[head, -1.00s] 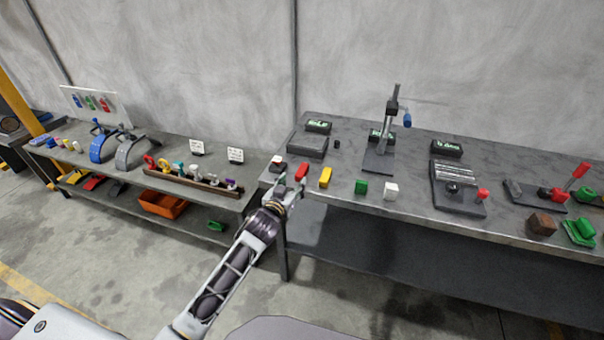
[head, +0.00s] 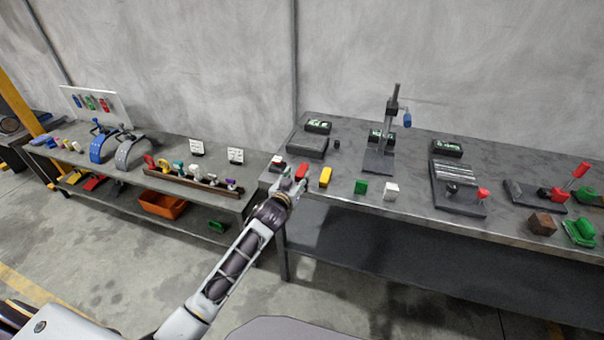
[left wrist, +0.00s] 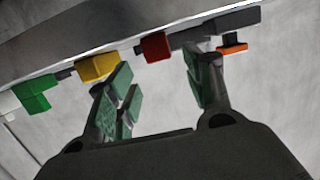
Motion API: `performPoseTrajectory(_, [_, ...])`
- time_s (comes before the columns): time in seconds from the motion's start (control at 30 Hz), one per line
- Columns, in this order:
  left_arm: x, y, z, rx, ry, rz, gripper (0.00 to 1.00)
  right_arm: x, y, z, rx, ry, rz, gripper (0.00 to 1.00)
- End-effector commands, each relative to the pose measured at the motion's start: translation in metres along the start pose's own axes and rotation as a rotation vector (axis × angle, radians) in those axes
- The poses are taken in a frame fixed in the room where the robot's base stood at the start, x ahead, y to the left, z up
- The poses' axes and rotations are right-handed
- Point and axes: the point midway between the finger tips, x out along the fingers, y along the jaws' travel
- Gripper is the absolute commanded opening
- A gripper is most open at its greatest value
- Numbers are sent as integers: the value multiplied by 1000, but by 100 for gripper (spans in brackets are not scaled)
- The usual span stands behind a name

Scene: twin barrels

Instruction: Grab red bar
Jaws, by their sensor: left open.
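The red bar (head: 302,172) lies near the front edge of the right-hand bench, at its left end. In the left wrist view the red bar (left wrist: 153,47) shows beyond and between the two fingers. My left gripper (head: 291,184) is open and empty, just in front of the bar in the head view and partly overlapping it. In the left wrist view my left gripper (left wrist: 160,82) has its fingers spread wide, one on each side of the red bar. I cannot tell the exact gap to the bar. My right gripper is not in view.
A yellow block (head: 325,177), a green block (head: 361,187) and a white block (head: 391,191) stand to the right along the bench edge. A dark stand (head: 378,160) is farther back.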

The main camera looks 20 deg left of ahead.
Motion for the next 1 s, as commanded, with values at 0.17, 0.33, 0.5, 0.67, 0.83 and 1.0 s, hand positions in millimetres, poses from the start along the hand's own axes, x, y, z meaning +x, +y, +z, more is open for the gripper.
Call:
performPoseTrajectory(0.17, [5,0,1,1,0,0,52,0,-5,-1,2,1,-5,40])
performPoseTrajectory(0.33, [17,-2,2,1,0,-1,52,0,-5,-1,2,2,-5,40])
performPoseTrajectory(0.5, [31,-3,3,1,0,0,52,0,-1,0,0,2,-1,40])
performPoseTrajectory(0.67, [44,-2,4,1,0,0,52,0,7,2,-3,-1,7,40])
performPoseTrajectory(0.83, [51,-2,4,0,-1,0,52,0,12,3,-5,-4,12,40])
performPoseTrajectory(1.0, [52,-2,4,0,-1,0,52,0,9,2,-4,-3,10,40])
